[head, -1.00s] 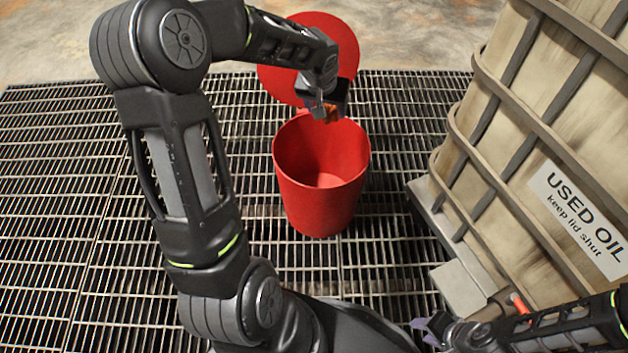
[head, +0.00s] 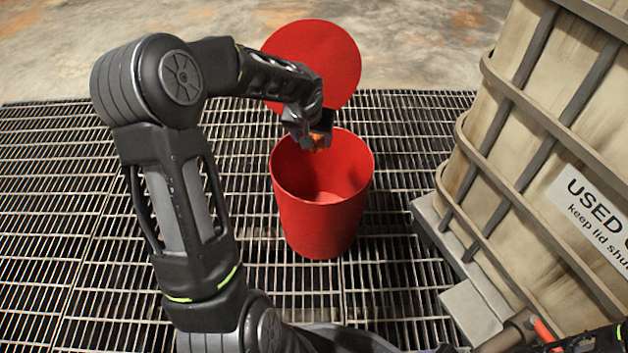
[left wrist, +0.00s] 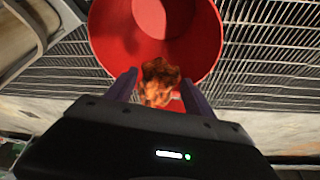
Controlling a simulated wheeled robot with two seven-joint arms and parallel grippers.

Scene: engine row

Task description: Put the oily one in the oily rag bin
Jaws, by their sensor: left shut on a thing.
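A red bin (head: 320,215) stands on the floor grating with its round red lid (head: 325,55) tipped up behind it. Its inside looks empty in the head view. My left gripper (head: 312,143) is over the back part of the bin's mouth, shut on a crumpled orange-brown rag (head: 318,143). In the left wrist view the rag (left wrist: 159,82) sits between the two fingers, with the bin (left wrist: 205,30) beyond it. Most of the rag is hidden by the gripper in the head view. My right gripper cannot be made out at the bottom right edge.
A large caged tank (head: 540,150) labelled "USED OIL, keep lid shut" stands at the right on a grey base, close to the bin. The grating (head: 60,200) at the left is clear. Bare concrete floor (head: 420,45) lies behind.

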